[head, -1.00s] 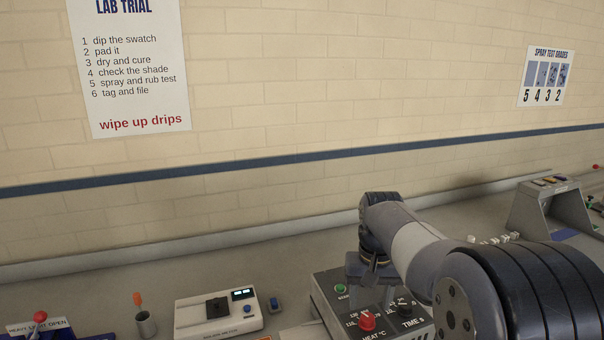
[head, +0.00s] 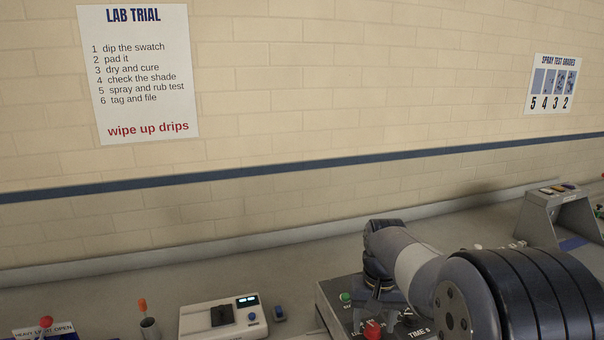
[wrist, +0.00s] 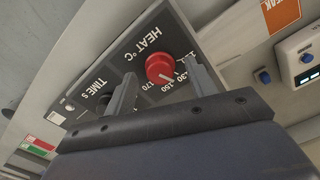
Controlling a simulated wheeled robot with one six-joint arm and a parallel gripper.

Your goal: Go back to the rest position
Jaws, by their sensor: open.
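My gripper (wrist: 158,90) is open in the wrist view, with its two fingers apart over the dryer's control panel. The red HEAT °C knob (wrist: 160,68) shows between and beyond the fingers, and I cannot tell whether either finger touches it. One finger partly covers the TIME S dial. In the head view my arm reaches from the lower right over the panel (head: 345,315). The red knob (head: 372,330) shows at the bottom edge there, and the green start button (head: 346,296) is left of the arm. My fingertips cannot be made out in the head view.
A grey stand (head: 560,212) is at the right.

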